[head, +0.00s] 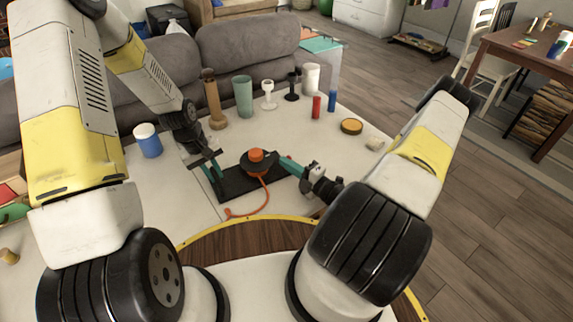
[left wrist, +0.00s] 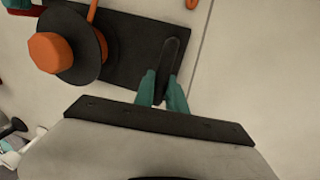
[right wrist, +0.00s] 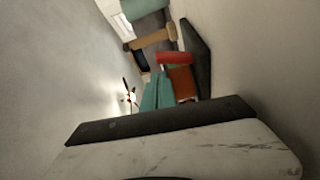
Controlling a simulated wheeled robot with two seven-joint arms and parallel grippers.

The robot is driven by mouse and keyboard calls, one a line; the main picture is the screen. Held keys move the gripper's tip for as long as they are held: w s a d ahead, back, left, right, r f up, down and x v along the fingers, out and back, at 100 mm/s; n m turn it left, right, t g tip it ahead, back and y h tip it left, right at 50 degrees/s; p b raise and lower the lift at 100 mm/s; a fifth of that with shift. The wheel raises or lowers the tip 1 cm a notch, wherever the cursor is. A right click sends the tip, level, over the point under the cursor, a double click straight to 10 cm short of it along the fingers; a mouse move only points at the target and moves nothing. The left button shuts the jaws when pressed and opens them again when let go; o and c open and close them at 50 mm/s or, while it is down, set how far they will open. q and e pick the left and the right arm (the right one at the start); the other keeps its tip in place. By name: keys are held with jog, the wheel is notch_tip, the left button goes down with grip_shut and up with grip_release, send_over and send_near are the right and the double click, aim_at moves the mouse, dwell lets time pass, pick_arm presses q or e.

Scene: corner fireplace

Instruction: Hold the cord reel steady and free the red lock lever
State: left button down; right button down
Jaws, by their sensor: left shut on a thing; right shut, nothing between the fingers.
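The cord reel has an orange hub (head: 257,155) and a black disc on a black base plate (head: 237,187). An orange cord (head: 246,213) trails in front. My left gripper (head: 214,170) is shut on a dark upright bar (left wrist: 174,58) at the base plate's left end. The reel hub also shows in the left wrist view (left wrist: 48,52). My right gripper (head: 288,166) is shut and empty beside the reel's right side. In the right wrist view a red piece, apparently the lock lever (right wrist: 175,57), is just beyond its teal fingertips (right wrist: 158,84); contact is unclear.
A blue-and-white cup (head: 147,140) stands left of my left gripper. A brown pillar (head: 213,105), green tumbler (head: 243,97), goblets, and red (head: 316,107) and blue cylinders stand behind the reel. A round tin (head: 351,126) is to the right. The tabletop between is clear.

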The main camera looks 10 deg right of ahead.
jog(key=v, duration=0.6)
jog(key=f+v, duration=0.1)
jog(key=v, duration=0.3)
jog(key=shift+a, duration=0.1)
pick_arm(q)
jog(key=c, duration=1.3)
grip_release()
jog(key=o, duration=0.6)
